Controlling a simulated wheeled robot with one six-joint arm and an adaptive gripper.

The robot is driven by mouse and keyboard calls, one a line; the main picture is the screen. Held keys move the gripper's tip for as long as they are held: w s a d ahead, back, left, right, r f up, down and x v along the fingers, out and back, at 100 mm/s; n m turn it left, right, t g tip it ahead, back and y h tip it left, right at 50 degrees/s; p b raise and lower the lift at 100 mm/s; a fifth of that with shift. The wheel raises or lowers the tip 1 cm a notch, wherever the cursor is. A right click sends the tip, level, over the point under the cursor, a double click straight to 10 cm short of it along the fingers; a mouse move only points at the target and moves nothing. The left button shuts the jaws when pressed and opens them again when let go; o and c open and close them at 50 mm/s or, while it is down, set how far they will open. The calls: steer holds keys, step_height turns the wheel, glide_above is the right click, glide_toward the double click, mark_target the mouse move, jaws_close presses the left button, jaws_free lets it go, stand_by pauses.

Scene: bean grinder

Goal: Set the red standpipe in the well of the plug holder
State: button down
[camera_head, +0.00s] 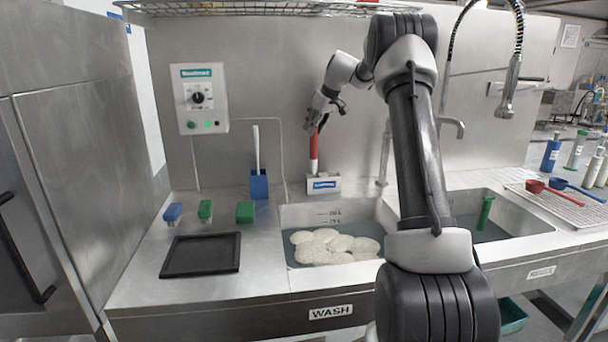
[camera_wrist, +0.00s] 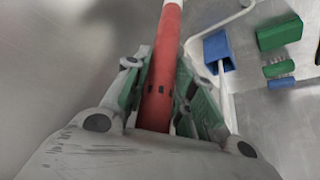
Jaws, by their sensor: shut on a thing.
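The red standpipe (camera_head: 314,148) hangs near upright in my gripper (camera_head: 313,124) at the back of the wash sink. Its pale lower end meets the top of the plug holder (camera_head: 324,185), a white-grey block with a blue label, toward its left part in the picture. I cannot tell whether the end is inside the well or just above or behind it. In the wrist view my gripper (camera_wrist: 160,72) is shut around the standpipe (camera_wrist: 162,60), its green-padded fingers on both sides. The plug holder does not show there.
The wash basin below holds several pale plates (camera_head: 326,246). A blue holder with a white-handled brush (camera_head: 259,185) stands left of the plug holder. A faucet (camera_head: 384,160) rises to the right. Brushes and a black tray (camera_head: 201,254) lie on the left counter.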

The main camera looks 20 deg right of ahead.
mark_target(316, 141)
step_height(316, 141, down, 8)
steer(key=shift+r, duration=0.1)
steer(key=shift+f, duration=0.2)
steer(key=c, duration=1.2)
jaws_free()
